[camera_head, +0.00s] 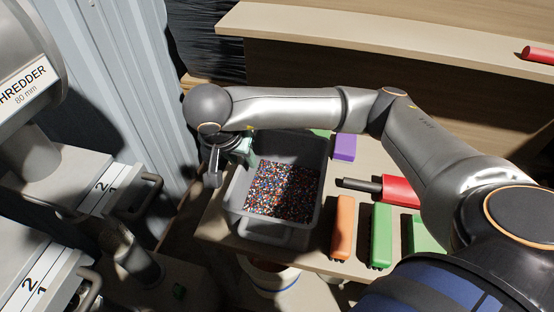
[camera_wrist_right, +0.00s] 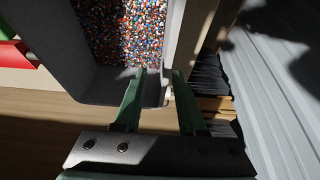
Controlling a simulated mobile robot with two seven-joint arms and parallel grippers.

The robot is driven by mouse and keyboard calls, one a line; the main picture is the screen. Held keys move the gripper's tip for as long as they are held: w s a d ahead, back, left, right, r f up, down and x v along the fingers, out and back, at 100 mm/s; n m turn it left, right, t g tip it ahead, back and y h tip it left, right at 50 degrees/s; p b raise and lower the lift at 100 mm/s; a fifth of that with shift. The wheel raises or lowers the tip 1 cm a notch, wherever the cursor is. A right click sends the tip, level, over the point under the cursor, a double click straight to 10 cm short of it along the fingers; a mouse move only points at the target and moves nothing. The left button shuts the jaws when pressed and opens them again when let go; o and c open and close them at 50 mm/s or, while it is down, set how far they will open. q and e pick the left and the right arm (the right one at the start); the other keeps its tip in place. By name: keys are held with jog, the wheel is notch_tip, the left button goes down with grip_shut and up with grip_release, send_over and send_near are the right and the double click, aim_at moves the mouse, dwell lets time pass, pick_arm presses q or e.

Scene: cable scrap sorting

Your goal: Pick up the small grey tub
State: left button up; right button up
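The small grey tub (camera_head: 236,205) stands on the wooden table, holding multicoloured granules (camera_head: 284,191). In the right wrist view its grey wall (camera_wrist_right: 92,82) and granules fill the upper left. My right gripper (camera_head: 243,150) is at the tub's far left rim. In the right wrist view the green fingers of my right gripper (camera_wrist_right: 159,73) are apart, with the tub's wall between them: one finger on the inner side, the other on the outer side. I cannot tell whether either finger touches the wall. My left gripper is not in view.
On the table (camera_head: 335,266) right of the tub lie an orange block (camera_head: 342,228), a green block (camera_head: 381,236), a purple block (camera_head: 344,148) and a red-and-black piece (camera_head: 397,190). A shredder (camera_head: 28,80) stands left. A corrugated wall (camera_head: 120,70) is close behind. A white bucket (camera_head: 270,277) is below.

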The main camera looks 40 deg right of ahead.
jog(key=x, duration=0.5)
jog(key=p+x, duration=0.1)
jog(key=x, duration=0.2)
jog(key=shift+w+a+f, duration=0.1)
jog(key=shift+w+f, duration=0.1)
jog(key=shift+w, duration=0.2)
grip_shut()
jog(key=shift+r, duration=0.15)
dwell(0.8)
